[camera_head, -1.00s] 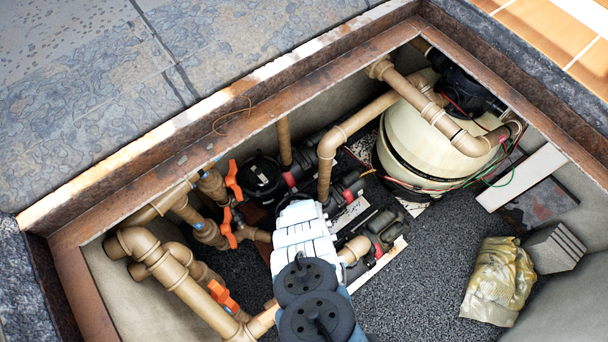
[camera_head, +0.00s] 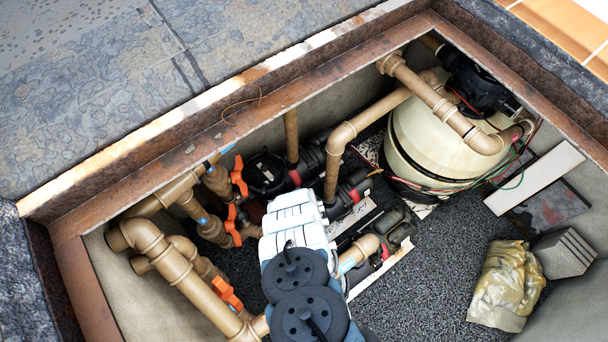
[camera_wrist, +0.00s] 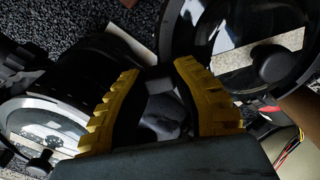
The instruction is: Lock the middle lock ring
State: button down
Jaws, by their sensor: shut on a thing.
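In the wrist view, my gripper (camera_wrist: 160,82) has its two yellow-edged, toothed fingers around a dark part (camera_wrist: 162,118) and is shut on it. This part looks like a grip of a black lock ring, but shadow hides its shape. One black ring with a clear lid (camera_wrist: 290,70) is at the upper right. Another round clear lid in a black rim (camera_wrist: 45,125) is at the left. I cannot tell for sure which ring is the middle one. In the head view, my arm hides the gripper and the held part. A black pump lid (camera_head: 266,172) shows left of the arm.
Brown pipes (camera_head: 170,255) with orange valve handles (camera_head: 226,293) crowd the left side. A cream tank (camera_head: 425,140) stands at the back right. A plastic bag (camera_head: 508,285) and grey blocks (camera_head: 564,253) lie at the right. The pit's rusty rim (camera_head: 240,125) surrounds all this.

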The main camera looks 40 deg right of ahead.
dwell(0.3)
jog(key=c, duration=0.8)
grip_release()
jog(key=shift+w+a, duration=0.1)
